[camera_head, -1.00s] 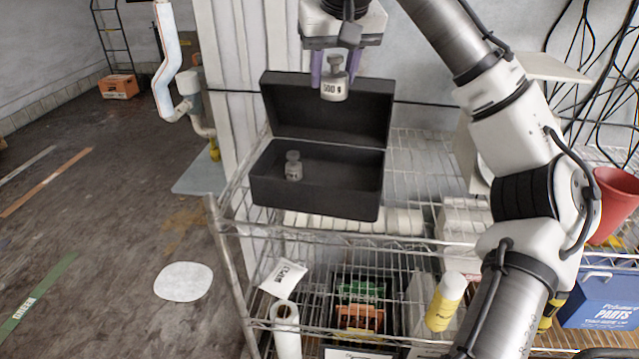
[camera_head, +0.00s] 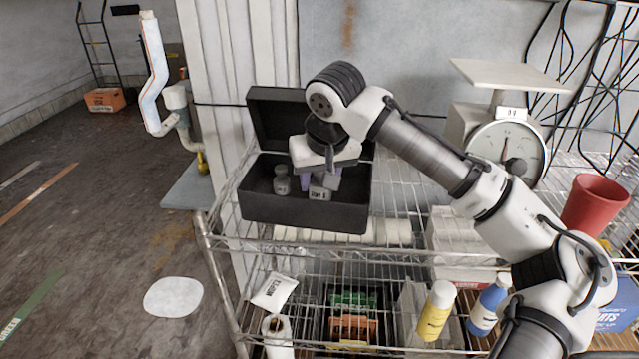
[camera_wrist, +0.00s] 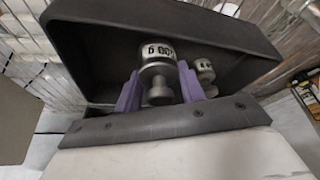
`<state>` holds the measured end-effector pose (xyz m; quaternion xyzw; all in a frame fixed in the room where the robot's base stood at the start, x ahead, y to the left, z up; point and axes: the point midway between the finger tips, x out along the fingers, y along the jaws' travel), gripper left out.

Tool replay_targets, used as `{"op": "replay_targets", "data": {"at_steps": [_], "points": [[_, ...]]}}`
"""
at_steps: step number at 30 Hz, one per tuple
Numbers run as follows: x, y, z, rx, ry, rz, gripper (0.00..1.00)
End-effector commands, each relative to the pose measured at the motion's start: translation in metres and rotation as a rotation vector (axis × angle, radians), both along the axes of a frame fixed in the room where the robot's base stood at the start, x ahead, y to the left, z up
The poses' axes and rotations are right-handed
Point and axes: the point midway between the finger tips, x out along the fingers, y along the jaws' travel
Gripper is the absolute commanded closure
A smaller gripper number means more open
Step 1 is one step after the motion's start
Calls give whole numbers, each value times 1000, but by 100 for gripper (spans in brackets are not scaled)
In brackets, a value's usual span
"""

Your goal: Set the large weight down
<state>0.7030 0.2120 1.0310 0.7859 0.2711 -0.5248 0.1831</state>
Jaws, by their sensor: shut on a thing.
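The large weight (camera_head: 319,194) is a grey metal cylinder with a knob and a "500 g" label. My gripper (camera_head: 321,184) is shut on it with purple fingers, and holds it upright inside the open black box (camera_head: 300,217), in its right part. In the wrist view the large weight (camera_wrist: 158,60) sits between the two purple fingers (camera_wrist: 160,92). A smaller grey weight (camera_head: 281,181) stands in the left part of the box, apart from it; it also shows in the wrist view (camera_wrist: 205,70). Whether the large weight touches the box floor is hidden.
The box stands on a wire shelf (camera_head: 400,235) with its lid open at the back. A white dial scale (camera_head: 500,135) and a red cup (camera_head: 595,203) stand to the right. Bottles and boxes fill the lower shelf.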

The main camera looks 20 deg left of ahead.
Motion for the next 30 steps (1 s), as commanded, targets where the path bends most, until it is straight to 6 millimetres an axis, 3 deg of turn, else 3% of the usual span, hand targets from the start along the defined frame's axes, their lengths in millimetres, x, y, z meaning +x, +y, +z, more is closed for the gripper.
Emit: {"op": "replay_targets", "data": {"at_steps": [4, 14, 15, 19, 20, 30], "points": [[0, 0, -16, 3, -2, 0, 100], [0, 0, -20, 3, 0, 1, 100], [0, 0, -21, 1, 0, 0, 60], [0, 0, -21, 1, 0, 0, 43], [0, 0, -21, 1, 0, 0, 39], [0, 0, -17, 0, -1, 0, 39]]}}
